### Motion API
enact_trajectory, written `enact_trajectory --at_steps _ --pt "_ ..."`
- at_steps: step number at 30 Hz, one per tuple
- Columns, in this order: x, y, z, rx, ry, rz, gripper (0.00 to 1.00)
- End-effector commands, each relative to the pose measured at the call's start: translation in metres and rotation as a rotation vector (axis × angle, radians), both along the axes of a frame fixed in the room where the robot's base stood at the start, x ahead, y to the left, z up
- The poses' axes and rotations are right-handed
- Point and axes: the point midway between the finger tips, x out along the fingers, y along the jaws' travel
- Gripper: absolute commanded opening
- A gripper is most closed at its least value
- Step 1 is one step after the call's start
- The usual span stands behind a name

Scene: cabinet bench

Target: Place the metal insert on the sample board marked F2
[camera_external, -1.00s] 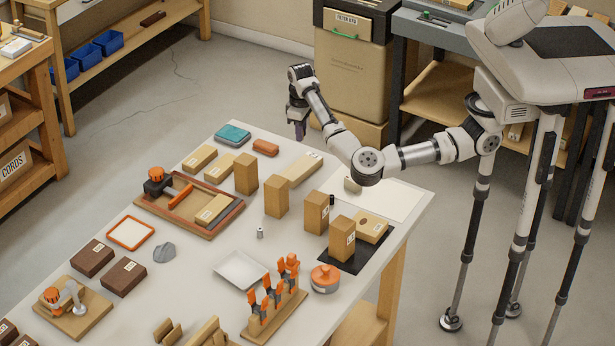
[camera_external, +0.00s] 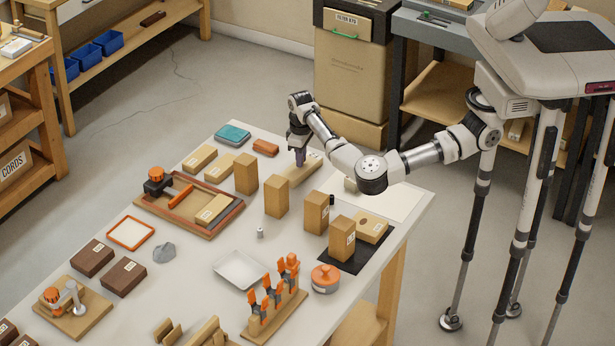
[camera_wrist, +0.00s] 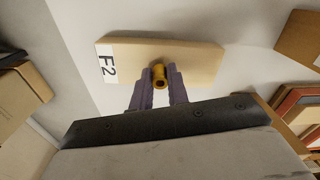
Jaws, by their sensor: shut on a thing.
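The sample board marked F2 (camera_wrist: 190,60) is a flat, pale wooden block with a white label at its left end in the wrist view. In the external view this board (camera_external: 306,170) lies near the far edge of the bench. My gripper (camera_external: 300,160) is over it, pointing down. In the wrist view its purple fingers are shut on a small brass-coloured metal insert (camera_wrist: 159,80) with a hole in its end. The insert overlaps the board's near long edge in that view. I cannot tell whether it touches the board.
Upright wooden blocks (camera_external: 276,197) stand just nearer than the board. A small silver cylinder (camera_external: 260,233) stands mid-bench. A brown-rimmed tray (camera_external: 150,207) lies left, and a white sheet (camera_external: 400,200) lies right. A teal box (camera_external: 233,134) and an orange block (camera_external: 265,147) sit at the far corner.

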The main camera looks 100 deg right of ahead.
Motion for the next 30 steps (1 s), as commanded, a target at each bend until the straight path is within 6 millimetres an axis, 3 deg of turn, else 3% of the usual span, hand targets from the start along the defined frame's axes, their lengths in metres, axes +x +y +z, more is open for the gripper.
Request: enact_trajectory --at_steps 2,3,8,20,30 --pt "0.0 0.0 -0.003 0.0 0.001 0.0 0.0" --pt "0.0 0.0 -0.003 0.001 0.001 0.0 0.19" --pt "0.0 0.0 -0.002 0.001 0.001 0.0 0.38" --pt "0.0 -0.001 0.006 -0.001 0.001 0.0 0.38" --pt "0.0 -0.001 0.074 -0.003 -0.001 -0.001 0.38"
